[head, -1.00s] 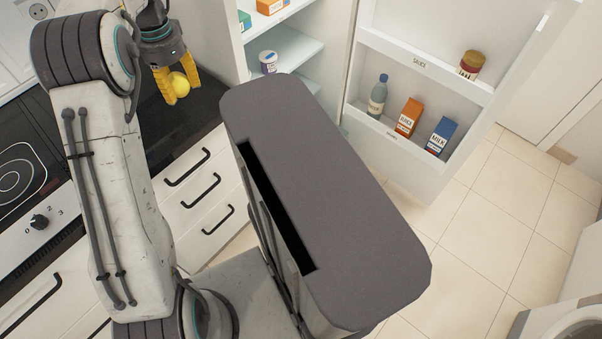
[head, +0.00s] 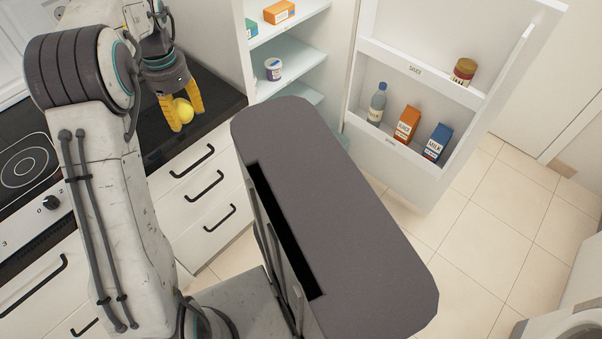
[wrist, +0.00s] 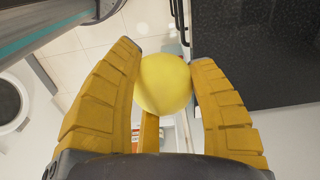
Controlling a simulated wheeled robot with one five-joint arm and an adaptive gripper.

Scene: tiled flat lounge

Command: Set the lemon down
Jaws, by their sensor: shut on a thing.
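The yellow lemon (head: 183,110) is held between the yellow fingers of my gripper (head: 182,108) in the head view. In the wrist view the lemon (wrist: 163,83) sits between the fingertips of my gripper (wrist: 166,85), with a finger on each side. The gripper appears above or in front of the black countertop (head: 215,105); the height between them is hard to tell. The countertop also shows at the right of the wrist view (wrist: 250,50).
An open fridge has shelves (head: 300,40) and a door (head: 400,170) holding a bottle (head: 377,103), cartons and a jar (head: 463,71). A cooktop (head: 28,168) is at the left. White drawers (head: 205,190) lie below the counter. Tiled floor (head: 490,230) is clear at the right.

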